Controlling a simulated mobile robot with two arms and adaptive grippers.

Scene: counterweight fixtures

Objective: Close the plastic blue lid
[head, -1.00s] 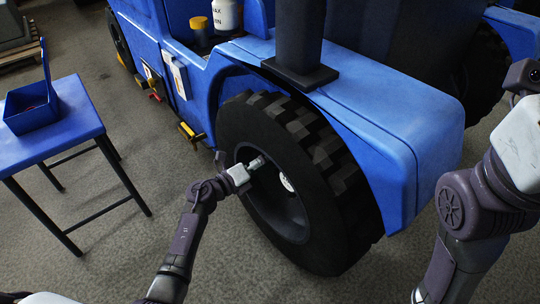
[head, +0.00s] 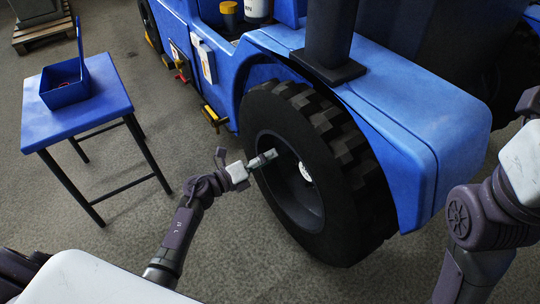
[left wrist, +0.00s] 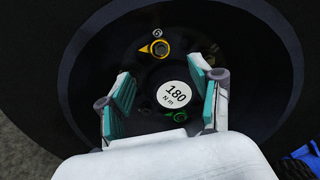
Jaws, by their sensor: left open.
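A small blue box (head: 65,95) stands on a blue table at the left of the head view. Its blue lid (head: 80,46) stands up, open, at the box's right rear edge. Something reddish shows inside the box; I cannot tell what. My left gripper (head: 264,158) is in front of the big wheel's hub, well to the right of the box and apart from it. In the left wrist view its two teal-padded fingers (left wrist: 163,88) are spread, with nothing between them but the hub behind. My right arm shows at the right edge; its gripper is not in view.
A blue vehicle (head: 400,110) with a large black tyre (head: 345,190) fills the right. The hub carries a round "180 Nm" label (left wrist: 176,95). The blue table (head: 105,105) has dark legs. Bare grey floor lies between table and wheel. A pallet (head: 40,35) stands at top left.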

